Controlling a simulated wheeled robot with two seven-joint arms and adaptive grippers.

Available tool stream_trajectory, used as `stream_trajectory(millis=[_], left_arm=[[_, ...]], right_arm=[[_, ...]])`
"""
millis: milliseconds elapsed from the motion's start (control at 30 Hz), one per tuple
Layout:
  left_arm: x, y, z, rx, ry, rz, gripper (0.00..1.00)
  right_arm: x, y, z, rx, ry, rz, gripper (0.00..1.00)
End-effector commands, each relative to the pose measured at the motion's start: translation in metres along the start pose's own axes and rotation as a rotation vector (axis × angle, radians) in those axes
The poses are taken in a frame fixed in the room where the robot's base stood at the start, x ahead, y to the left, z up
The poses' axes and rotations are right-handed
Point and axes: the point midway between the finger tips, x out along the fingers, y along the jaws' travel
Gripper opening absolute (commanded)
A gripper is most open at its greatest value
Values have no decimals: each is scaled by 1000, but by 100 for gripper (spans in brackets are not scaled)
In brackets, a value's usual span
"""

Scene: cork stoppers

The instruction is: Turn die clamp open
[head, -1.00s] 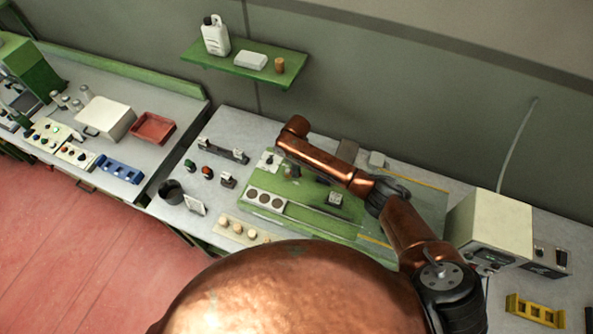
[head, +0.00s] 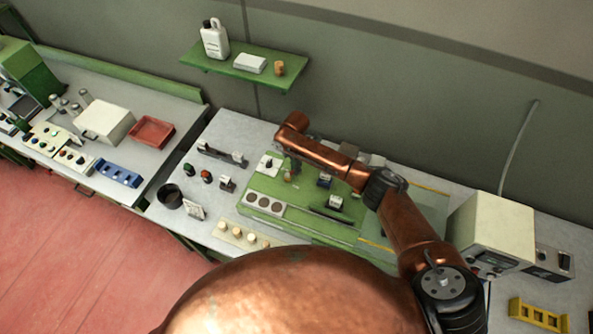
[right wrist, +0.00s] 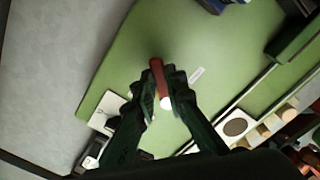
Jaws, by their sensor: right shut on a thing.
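My right gripper (right wrist: 160,95) is shut around a slim red handle with a pale round end, seen in the right wrist view. The red handle (right wrist: 157,72) sticks out past the fingertips over the green plate (right wrist: 150,45); I take it for the die clamp's lever, but its base is hidden by the fingers. In the head view my right gripper (head: 294,165) points down over the left back part of the green plate (head: 262,184), small and partly covered by my arm. My left gripper is out of view.
A white plate with a dark knob (head: 268,163) is just left of the gripper. A blue block (head: 324,181) and a metal block (head: 335,202) stand to the right.

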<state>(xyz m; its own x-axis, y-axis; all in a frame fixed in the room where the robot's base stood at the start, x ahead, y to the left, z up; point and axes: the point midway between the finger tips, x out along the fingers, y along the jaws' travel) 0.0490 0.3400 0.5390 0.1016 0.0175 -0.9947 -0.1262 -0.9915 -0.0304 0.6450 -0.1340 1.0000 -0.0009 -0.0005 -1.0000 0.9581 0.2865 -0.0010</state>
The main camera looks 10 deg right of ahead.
Motion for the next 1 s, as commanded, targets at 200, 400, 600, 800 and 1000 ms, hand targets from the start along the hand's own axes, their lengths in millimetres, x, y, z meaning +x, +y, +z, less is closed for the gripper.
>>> stream_trajectory(millis=[200, 400, 600, 800, 1000], left_arm=[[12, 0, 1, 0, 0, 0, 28], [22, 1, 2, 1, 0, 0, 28], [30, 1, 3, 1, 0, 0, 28], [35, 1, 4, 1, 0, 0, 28], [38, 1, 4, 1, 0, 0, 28]], right_arm=[[-1, 10, 1, -202, -4, 5, 0], [-1, 17, -1, -382, -4, 5, 0], [-1, 22, -4, -530, -4, 4, 0], [-2, 25, -6, -631, -5, 4, 0], [-2, 27, -7, -685, -5, 4, 0]])
